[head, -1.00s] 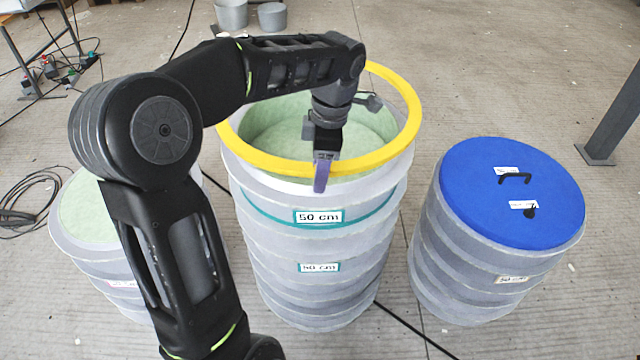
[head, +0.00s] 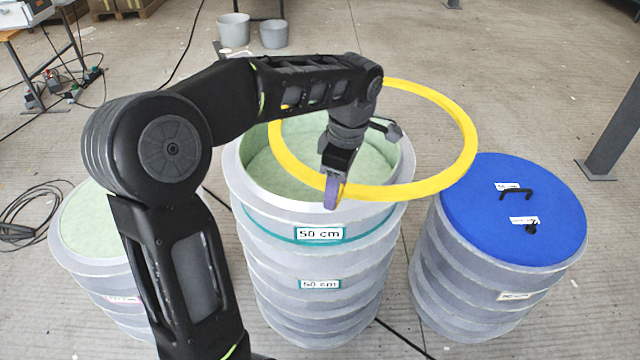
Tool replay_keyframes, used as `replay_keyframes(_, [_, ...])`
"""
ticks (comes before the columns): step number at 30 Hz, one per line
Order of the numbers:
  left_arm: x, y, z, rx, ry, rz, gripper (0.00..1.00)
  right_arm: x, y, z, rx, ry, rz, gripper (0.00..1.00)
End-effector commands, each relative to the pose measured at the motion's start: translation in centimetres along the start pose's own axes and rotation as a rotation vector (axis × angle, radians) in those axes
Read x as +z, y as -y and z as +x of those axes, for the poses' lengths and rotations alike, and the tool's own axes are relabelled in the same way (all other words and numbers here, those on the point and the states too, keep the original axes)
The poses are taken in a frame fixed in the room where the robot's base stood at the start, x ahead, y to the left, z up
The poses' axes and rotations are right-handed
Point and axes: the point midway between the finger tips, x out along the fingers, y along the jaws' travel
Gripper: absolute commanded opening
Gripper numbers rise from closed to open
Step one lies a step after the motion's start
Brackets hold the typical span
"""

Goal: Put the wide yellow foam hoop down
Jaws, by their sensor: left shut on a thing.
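The wide yellow foam hoop (head: 458,166) is a large ring in the middle of the head view. My left gripper (head: 334,192) is shut on its near left part. The hoop reaches over the right part of the middle mould's opening and over the floor between that mould and the blue-lidded one. The middle mould (head: 320,262) is a tall grey ribbed drum, open at the top, pale green inside, with two "50 cm" labels. Part of its far rim is hidden behind my arm. My right gripper is not in view.
A mould with a blue lid (head: 480,222) and black handles stands at the right. A smaller open mould (head: 85,255) stands at the left, partly behind my arm. Two grey buckets (head: 234,30) are at the back. A dark post (head: 612,130) stands far right. Cables lie on the floor.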

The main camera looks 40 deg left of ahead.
Motion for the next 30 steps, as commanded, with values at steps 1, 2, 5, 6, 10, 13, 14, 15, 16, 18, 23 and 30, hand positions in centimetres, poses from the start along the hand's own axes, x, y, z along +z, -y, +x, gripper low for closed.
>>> replay_keyframes(1, [1.2, -0.2, -0.1, 0.013, 0.005, 0.123, 0.11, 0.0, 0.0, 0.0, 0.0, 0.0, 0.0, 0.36])
replay_keyframes(2, [2.0, -0.4, -0.1, 0.022, 0.008, 0.209, 0.11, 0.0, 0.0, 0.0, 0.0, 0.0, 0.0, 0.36])
replay_keyframes(5, [4.7, -0.8, -0.1, 0.056, 0.013, 0.528, 0.11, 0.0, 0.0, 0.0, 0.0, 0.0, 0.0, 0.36])
replay_keyframes(6, [5.8, -0.9, -0.2, 0.071, 0.013, 0.662, 0.11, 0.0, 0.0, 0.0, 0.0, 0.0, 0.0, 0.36])
replay_keyframes(10, [9.2, -1.1, -0.4, 0.117, 0.006, 1.064, 0.11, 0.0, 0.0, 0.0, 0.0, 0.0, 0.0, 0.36])
replay_keyframes(13, [11.3, -1.1, -0.5, 0.148, -0.006, 1.305, 0.11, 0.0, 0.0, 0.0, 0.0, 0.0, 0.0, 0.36])
replay_keyframes(14, [11.8, -1.1, -0.6, 0.154, -0.009, 1.36, 0.11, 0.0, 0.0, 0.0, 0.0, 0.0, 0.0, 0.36])
replay_keyframes(15, [12.3, -1.1, -0.6, 0.162, -0.013, 1.421, 0.11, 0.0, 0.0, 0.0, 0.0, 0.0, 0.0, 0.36])
replay_keyframes(16, [12.6, -1.1, -0.6, 0.167, -0.016, 1.458, 0.11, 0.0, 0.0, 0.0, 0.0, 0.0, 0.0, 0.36])
replay_keyframes(18, [13.0, -1.1, -0.7, 0.174, -0.021, 1.514, 0.11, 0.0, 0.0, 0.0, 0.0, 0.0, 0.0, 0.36])
replay_keyframes(23, [13.2, -1.1, -0.7, 0.177, -0.023, 1.54, 0.1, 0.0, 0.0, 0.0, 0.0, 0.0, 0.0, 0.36])
replay_keyframes(30, [13.1, -1.1, -0.7, 0.177, -0.023, 1.537, 0.1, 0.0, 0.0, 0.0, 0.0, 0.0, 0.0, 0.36])
